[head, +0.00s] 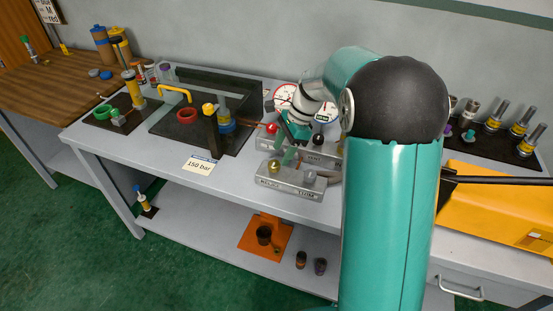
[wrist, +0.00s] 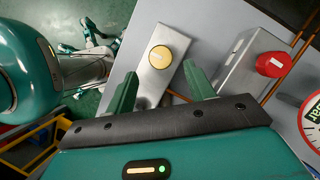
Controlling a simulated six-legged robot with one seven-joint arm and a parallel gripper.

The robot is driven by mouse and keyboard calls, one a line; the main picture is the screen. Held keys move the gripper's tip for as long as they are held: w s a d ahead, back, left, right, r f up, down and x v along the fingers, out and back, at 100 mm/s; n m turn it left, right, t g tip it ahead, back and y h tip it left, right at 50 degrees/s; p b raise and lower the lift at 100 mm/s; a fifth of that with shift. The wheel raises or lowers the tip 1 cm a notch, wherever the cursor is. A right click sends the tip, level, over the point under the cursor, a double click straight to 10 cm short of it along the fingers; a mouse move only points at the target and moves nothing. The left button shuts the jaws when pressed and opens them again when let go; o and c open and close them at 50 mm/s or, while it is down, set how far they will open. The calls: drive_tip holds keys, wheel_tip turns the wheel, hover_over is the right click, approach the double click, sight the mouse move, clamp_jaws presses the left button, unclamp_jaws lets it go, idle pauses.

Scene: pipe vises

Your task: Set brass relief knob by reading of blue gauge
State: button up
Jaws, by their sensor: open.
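The brass relief knob (head: 273,166) sits at the left end of the nearer grey metal block (head: 290,185), whose engraved letters I cannot read for certain. In the wrist view the knob is a round yellow cap (wrist: 160,55) with a pale mark, on a silver block (wrist: 168,80). My gripper (wrist: 159,69) is open, its two green fingers apart on either side of the knob's line, empty. In the head view my gripper (head: 287,148) is over the blocks, just behind the knob. A red-rimmed gauge (wrist: 311,130) is cut by the picture edge.
A red knob (head: 271,128) on the farther block stands close by, also in the wrist view (wrist: 276,65). A card (head: 199,165) reads "150 bar". A dark tray (head: 165,128) with fittings lies left, an orange case (head: 500,205) right. My arm hides the bench middle.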

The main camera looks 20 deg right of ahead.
sight(274, 162)
drive_tip(key=x, duration=0.4)
drive_tip(key=shift+w+a+f, duration=0.1)
drive_tip(key=shift+f, duration=0.05)
drive_tip(key=c, duration=1)
drive_tip(key=shift+n, duration=0.3)
drive_tip(key=n, duration=0.1)
drive_tip(key=n+g, duration=0.1)
drive_tip(key=n, duration=0.1)
drive_tip(key=n+g+h, duration=0.1)
drive_tip(key=n, duration=0.1)
drive_tip(key=shift+w+a, duration=0.1)
drive_tip(key=shift+w, duration=0.2)
drive_tip(key=n, duration=0.3)
drive_tip(key=n+g+h, duration=0.1)
drive_tip(key=n, duration=0.2)
drive_tip(key=shift+w+a+g, duration=0.1)
drive_tip(key=shift+a+g, duration=0.05)
drive_tip(key=shift+g, duration=0.15)
drive_tip(key=shift+h, duration=0.3)
